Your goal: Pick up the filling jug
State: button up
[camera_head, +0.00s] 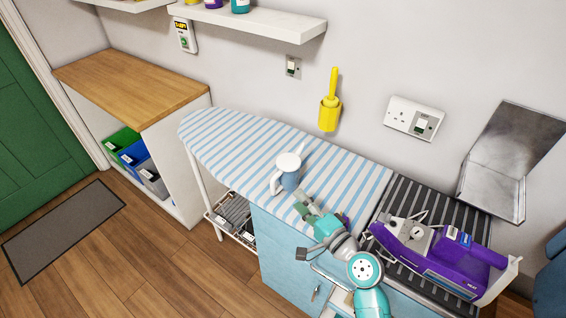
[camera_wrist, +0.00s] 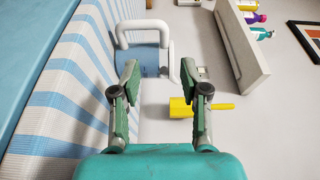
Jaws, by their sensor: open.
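The filling jug (camera_head: 290,180) is light blue with a white lid, a white handle and a thin spout. It stands upright on the blue-and-white striped ironing board (camera_head: 235,130). My gripper (camera_head: 306,204) is close to the jug, on its near right side in the head view, and apart from it. In the wrist view the jug (camera_wrist: 143,60) lies sideways beyond the tips of my gripper (camera_wrist: 159,74), mostly left of their middle. The fingers are spread with nothing between them. The left finger hides part of the jug.
A purple steam unit (camera_head: 440,262) sits on a dark ribbed mat right of the board. A yellow holder (camera_head: 330,112) hangs on the wall behind, near a socket (camera_head: 413,118). A wall shelf (camera_head: 255,22) is above. A wooden-topped cabinet (camera_head: 135,85) stands left.

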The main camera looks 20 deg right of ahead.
aim_at(279, 177)
jog(key=x, duration=0.6)
jog(key=shift+w+d+r, duration=0.1)
jog(key=shift+w+r, duration=0.05)
jog(key=shift+r, duration=0.2)
jog(key=shift+x, duration=2.7)
grip_shut()
